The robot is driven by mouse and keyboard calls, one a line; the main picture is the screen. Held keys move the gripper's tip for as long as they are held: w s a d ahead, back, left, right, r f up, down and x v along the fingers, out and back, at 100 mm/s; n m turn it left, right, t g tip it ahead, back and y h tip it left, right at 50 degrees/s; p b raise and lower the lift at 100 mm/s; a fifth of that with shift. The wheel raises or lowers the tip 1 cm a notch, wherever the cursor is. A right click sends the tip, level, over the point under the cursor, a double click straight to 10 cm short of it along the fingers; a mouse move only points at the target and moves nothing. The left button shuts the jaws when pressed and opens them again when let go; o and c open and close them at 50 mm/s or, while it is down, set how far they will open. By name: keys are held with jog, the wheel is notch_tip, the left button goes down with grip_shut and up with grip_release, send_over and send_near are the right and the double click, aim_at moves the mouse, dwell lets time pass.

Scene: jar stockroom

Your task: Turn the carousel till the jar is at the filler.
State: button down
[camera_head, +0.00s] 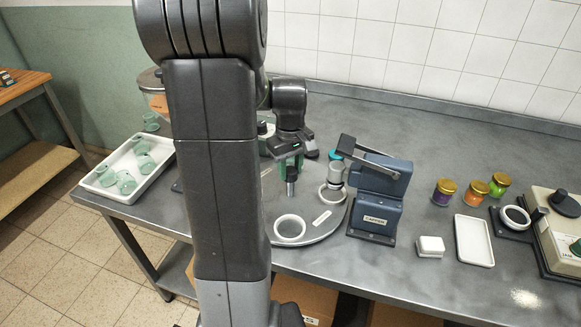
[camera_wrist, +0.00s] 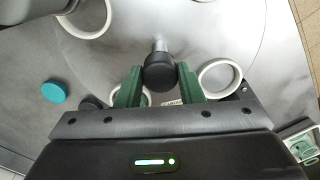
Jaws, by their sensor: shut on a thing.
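The carousel (camera_head: 325,232) is a round grey turntable on the bench, partly hidden by my arm. White ring seats sit on it: one near the front (camera_head: 290,243), one under the blue machine's head (camera_head: 333,203). My gripper (camera_wrist: 160,78) is shut on the carousel's upright peg, a black knob (camera_wrist: 160,72) on a grey stem, between its green fingers. In the wrist view the right seat (camera_wrist: 238,78) looks empty; another is partly behind the left finger. I cannot make out a jar on the carousel. The filler is probably the clear hopper (camera_head: 149,80) mostly behind my arm.
A white tray (camera_head: 127,196) of greenish glass jars is at left. The blue machine (camera_head: 378,200) overhangs the carousel's right side. Right of it are a white block (camera_head: 430,246), an empty white tray (camera_head: 473,241) and gold-lidded jars (camera_head: 475,201). A teal disc (camera_wrist: 54,91) shows in the wrist view.

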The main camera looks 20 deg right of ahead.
jog(key=shift+n, duration=3.7)
jog(key=shift+r+n, duration=0.1)
jog(key=shift+n, duration=3.5)
jog(key=c, duration=1)
grip_release()
jog(key=shift+o, duration=0.2)
notch_tip(320, 180, up, 14)
jog(key=shift+f, duration=0.2)
